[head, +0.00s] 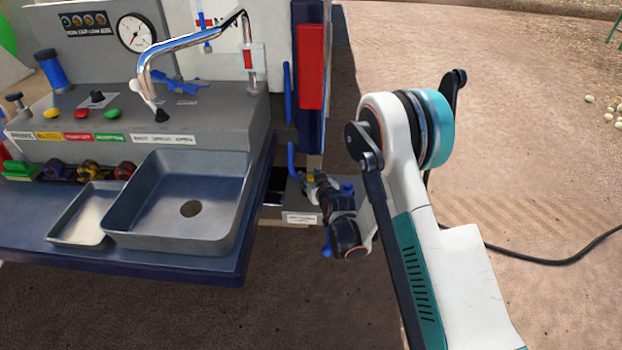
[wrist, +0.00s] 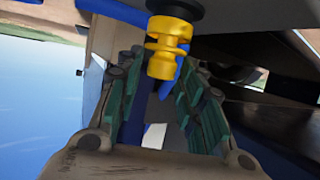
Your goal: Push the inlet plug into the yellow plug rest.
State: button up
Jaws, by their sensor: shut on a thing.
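My gripper (head: 318,188) is at the low grey bracket beside the machine's right end, and the arm hides part of that spot. In the wrist view my gripper (wrist: 160,88) points away from the camera, with green-padded fingers on both sides. A yellow spool-shaped piece (wrist: 166,45), which looks like the plug rest, is at the top middle under a black round part. A blue part (wrist: 164,88), seemingly of the inlet plug, shows between the fingers just behind the yellow piece. My gripper is shut on it. The contact between blue and yellow is hidden.
A grey bracket with a white label (head: 302,219) is just below my gripper. A blue upright handle (head: 291,160) stands close to its left. The sink (head: 215,240) and the blue counter lie further left. Open ground is on the right, with a black cable (head: 555,262).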

jog(key=shift+f, duration=0.3)
jog(key=o, duration=1)
jog(key=shift+c, duration=0.2)
